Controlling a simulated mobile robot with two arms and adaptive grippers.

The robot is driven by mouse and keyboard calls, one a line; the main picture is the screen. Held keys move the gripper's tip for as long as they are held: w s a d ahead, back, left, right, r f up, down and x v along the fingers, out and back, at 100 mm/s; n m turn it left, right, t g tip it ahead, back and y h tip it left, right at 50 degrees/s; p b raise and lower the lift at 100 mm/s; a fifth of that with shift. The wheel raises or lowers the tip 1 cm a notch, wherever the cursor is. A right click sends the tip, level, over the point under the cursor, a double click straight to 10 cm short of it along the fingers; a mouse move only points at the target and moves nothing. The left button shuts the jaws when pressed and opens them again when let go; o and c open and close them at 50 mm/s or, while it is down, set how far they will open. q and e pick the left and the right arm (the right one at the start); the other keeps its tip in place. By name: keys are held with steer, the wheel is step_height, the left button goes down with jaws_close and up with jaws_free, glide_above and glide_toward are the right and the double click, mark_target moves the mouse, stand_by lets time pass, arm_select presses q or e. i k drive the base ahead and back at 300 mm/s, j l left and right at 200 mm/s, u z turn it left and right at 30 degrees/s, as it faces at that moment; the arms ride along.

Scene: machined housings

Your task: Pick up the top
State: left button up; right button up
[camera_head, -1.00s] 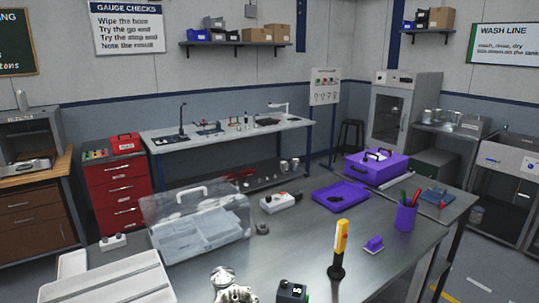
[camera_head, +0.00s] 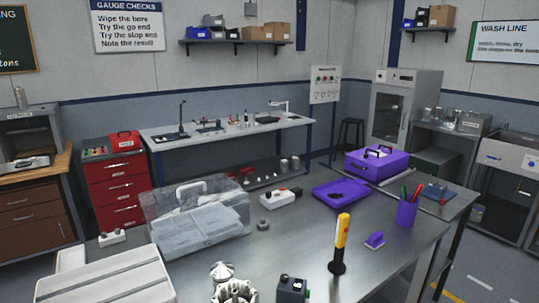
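No part is plainly marked as the top. A shiny silver metal piece (camera_head: 234,290) stands at the bottom edge of the head view, cut off below. Neither of my grippers is in view.
A pale tray (camera_head: 108,281) fills the bench's front left. A yellow-handled tool (camera_head: 342,232) stands upright on a black base. A purple block (camera_head: 374,240), purple pen cup (camera_head: 405,213), purple tray (camera_head: 341,193) and purple case (camera_head: 376,163) are to the right. The bench's middle is mostly clear.

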mark_target(221, 272)
steer(key=i+l, duration=0.3)
steer(key=l, duration=0.15)
steer(key=i+l+u, duration=0.1)
steer(key=u, duration=0.25)
steer(key=l+u, duration=0.35)
steer(key=i+l+u, duration=0.1)
steer(key=u, duration=0.25)
